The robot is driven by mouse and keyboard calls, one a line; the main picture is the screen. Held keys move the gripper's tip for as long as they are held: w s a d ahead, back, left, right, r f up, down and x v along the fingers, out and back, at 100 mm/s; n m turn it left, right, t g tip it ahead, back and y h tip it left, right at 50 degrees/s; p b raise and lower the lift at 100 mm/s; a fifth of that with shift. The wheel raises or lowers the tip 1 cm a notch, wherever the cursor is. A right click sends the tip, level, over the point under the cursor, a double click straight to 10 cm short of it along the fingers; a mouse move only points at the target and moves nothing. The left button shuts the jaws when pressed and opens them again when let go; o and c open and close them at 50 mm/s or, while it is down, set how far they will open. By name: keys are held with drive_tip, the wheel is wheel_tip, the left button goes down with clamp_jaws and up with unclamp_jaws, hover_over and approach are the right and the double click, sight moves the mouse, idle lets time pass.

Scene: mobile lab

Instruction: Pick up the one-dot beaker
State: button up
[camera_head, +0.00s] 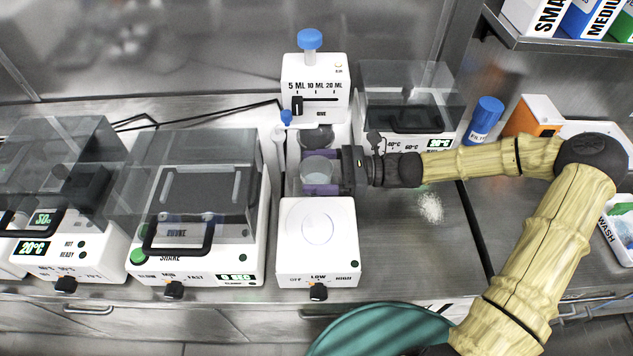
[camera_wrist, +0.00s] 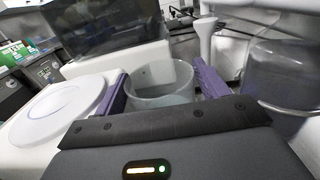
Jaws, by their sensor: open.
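A clear glass beaker (camera_head: 317,171) stands behind the stirrer-like white device, in front of the dispenser. It also shows in the wrist view (camera_wrist: 160,84), between the two purple fingers. My gripper (camera_head: 318,173) comes in from the right, its fingers open on both sides of this beaker. In the wrist view my gripper (camera_wrist: 160,88) shows a gap beside the right finger; I cannot tell whether either finger touches the glass. A faint small mark shows on the beaker, too small to count dots. A second glass vessel (camera_wrist: 285,68) stands at the right of the wrist view.
The white device with a round plate (camera_head: 317,228) stands close in front of the beaker. The dispenser (camera_head: 315,85) is behind, the shaker (camera_head: 200,210) at left, a lidded device (camera_head: 408,100) at back right. White powder (camera_head: 431,208) lies on the clear bench at right.

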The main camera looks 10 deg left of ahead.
drive_tip(key=shift+c, duration=0.2)
drive_tip(key=c, duration=0.8)
drive_tip(key=shift+o, duration=0.2)
wheel_tip(320, 180, up, 28)
drive_tip(key=p, duration=0.5)
